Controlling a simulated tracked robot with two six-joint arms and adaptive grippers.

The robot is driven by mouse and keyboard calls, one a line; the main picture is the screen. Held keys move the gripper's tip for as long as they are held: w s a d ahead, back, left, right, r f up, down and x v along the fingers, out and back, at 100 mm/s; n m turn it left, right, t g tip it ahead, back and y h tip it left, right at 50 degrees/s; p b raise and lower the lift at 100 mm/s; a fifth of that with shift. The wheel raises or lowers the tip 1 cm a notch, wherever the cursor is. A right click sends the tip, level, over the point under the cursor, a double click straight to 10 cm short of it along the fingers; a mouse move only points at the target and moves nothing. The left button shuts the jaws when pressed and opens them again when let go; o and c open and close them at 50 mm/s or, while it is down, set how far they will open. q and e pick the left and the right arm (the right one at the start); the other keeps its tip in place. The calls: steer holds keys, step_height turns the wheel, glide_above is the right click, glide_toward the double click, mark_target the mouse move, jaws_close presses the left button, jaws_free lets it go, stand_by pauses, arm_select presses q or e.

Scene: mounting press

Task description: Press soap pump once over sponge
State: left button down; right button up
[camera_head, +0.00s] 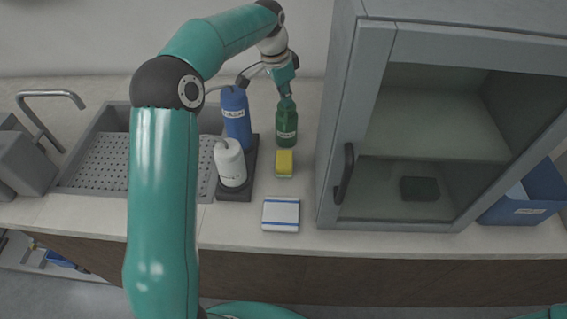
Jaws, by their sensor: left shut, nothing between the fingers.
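A yellow sponge (284,162) with a paler side lies on the counter. A green bottle (286,128) stands just behind it, its label too small to read. A white bottle with a pump-like top (231,166) and a taller blue bottle (236,118) stand on a dark tray (234,194) left of the sponge. I cannot tell for sure which bottle is the soap pump. My left gripper (287,96) is shut and empty, pointing down at the top of the green bottle and hiding it. I cannot tell whether it touches. My right gripper is not in view.
A folded white cloth with blue stripes (281,214) lies in front of the sponge. A grey cabinet with a glass door (352,130) stands close on the right. A sink (103,160) with a tap (52,96) is on the left. A blue bin (528,200) is far right.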

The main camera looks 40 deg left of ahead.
arm_select(q)
steer(key=shift+w+p+v, duration=0.15)
steer(key=shift+p+v, duration=0.55)
steer(key=shift+p, duration=0.05)
steer(key=shift+w+p+v, duration=0.1)
steer(key=shift+p+v, duration=0.6)
steer(key=shift+d+r, duration=0.15)
steer(key=shift+r, duration=0.05)
steer(key=p+v, duration=0.3)
steer(key=w+p+v, duration=0.1)
steer(key=p+v, duration=0.1)
steer(key=shift+d+r+p, duration=0.25)
steer(key=shift+r+p, duration=0.1)
steer(key=shift+r, duration=0.1)
